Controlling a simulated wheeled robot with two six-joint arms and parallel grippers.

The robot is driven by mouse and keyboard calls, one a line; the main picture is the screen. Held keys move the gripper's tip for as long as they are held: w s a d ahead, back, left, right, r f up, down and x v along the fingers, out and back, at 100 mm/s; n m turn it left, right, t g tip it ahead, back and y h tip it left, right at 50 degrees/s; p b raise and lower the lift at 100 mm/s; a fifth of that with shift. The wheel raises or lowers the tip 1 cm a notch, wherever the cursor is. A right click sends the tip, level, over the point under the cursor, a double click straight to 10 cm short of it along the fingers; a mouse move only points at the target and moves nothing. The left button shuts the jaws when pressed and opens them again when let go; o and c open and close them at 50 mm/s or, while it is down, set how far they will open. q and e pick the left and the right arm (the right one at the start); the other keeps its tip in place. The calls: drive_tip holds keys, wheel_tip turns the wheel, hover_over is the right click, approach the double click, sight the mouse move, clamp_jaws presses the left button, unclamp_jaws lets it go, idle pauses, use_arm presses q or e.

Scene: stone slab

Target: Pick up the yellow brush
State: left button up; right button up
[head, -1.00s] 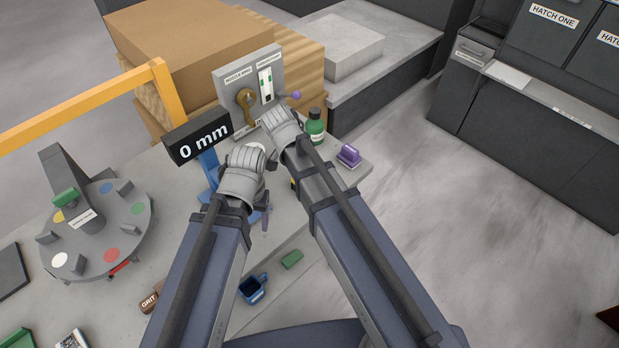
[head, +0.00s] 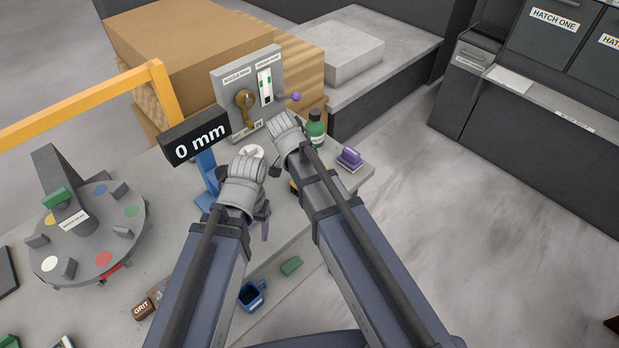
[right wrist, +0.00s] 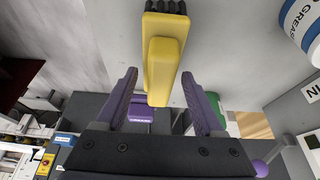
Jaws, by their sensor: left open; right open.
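The yellow brush (right wrist: 163,55) shows in the right wrist view, with a yellow handle and dark bristles at the top edge. My right gripper (right wrist: 159,76) is open there, its two purple fingers on either side of the near end of the handle. I cannot tell how much height separates them; the fingers do not grip it. In the head view only a small yellow bit of the brush (head: 293,187) shows beside my right arm, which hides the rest. My left gripper (head: 263,224) is open over the slab, mostly hidden by its own wrist.
A green bottle (head: 315,130) and a purple-handled block (head: 349,159) stand right of my right arm. A grey panel (head: 232,80) with a gauge stands behind. A blue mug (head: 251,295) and a green block (head: 291,266) lie near the front edge. A turntable (head: 95,240) is at left.

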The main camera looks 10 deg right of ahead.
drive_tip(key=shift+c, duration=0.3)
clamp_jaws()
idle(0.4)
